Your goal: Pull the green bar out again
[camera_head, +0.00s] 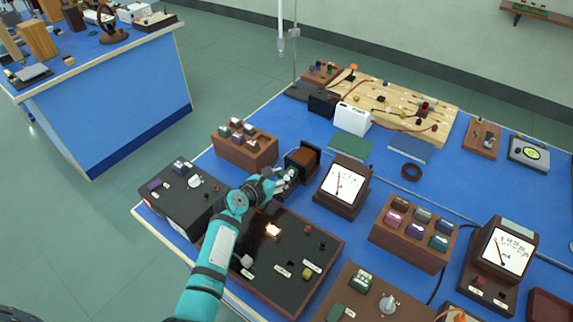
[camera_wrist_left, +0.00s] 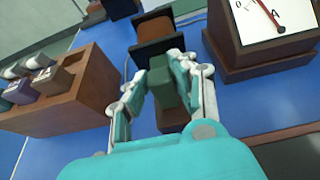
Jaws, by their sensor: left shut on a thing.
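My left gripper (camera_head: 284,182) is shut on the green bar (camera_wrist_left: 161,82), with one finger on each side of it, in the left wrist view. The bar lies in line with the coil (camera_wrist_left: 155,30), a brown winding between dark square end plates. The bar's far end meets the near plate, and I cannot see how much of it is inside. In the head view the coil (camera_head: 303,158) stands just beyond the gripper, left of a meter. My right gripper is not in view.
A wooden block with several small coloured pieces (camera_head: 245,145) stands left of the coil. A needle meter (camera_head: 342,186) stands close on its right. A dark panel with a glowing lamp (camera_head: 290,262) lies under my left arm. A black box (camera_head: 181,190) is at the left edge.

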